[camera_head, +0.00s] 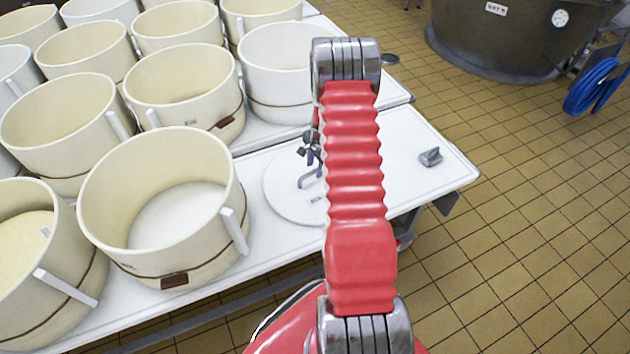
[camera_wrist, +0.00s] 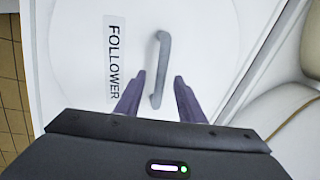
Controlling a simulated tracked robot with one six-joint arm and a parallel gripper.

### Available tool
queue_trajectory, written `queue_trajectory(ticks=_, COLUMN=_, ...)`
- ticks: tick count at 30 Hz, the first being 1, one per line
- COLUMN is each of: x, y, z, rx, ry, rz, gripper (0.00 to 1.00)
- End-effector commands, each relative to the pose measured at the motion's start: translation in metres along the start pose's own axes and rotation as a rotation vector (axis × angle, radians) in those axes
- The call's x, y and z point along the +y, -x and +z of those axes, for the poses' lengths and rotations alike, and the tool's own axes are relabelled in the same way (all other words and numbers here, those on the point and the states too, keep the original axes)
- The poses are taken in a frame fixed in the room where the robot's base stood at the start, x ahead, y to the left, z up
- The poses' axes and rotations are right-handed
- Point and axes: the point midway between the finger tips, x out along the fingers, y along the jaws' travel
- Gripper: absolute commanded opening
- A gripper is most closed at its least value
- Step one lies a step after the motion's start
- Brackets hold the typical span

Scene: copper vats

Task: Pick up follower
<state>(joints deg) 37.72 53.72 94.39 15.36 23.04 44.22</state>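The follower (camera_head: 286,207) is a flat white disc lying on the white table, partly hidden behind my red arm in the head view. In the wrist view the follower (camera_wrist: 194,20) bears a label reading FOLLOWER (camera_wrist: 113,57) and a grey bar handle (camera_wrist: 160,68). My gripper (camera_wrist: 160,78) is open, with one purple finger on each side of the handle and clear gaps to it. In the head view my gripper (camera_head: 313,153) shows just above the disc beside my arm, mostly hidden.
Several cream cheese moulds, the nearest one (camera_head: 226,255) left of the disc, crowd the table (camera_head: 405,150). A small grey object (camera_head: 430,157) lies near its right edge. A large vat (camera_head: 490,45) and a blue hose (camera_head: 592,87) stand beyond. The tiled floor at right is clear.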

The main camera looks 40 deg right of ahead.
Motion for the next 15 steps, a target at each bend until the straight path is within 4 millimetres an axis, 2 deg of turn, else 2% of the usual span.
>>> queue_trajectory(ticks=9, x=0.000, y=-0.036, z=-0.002, rx=-0.001, ry=0.001, rz=0.002, gripper=0.36)
queue_trajectory(ticks=15, x=-0.001, y=-0.045, z=-0.003, rx=0.001, ry=0.001, rz=0.000, gripper=0.36)
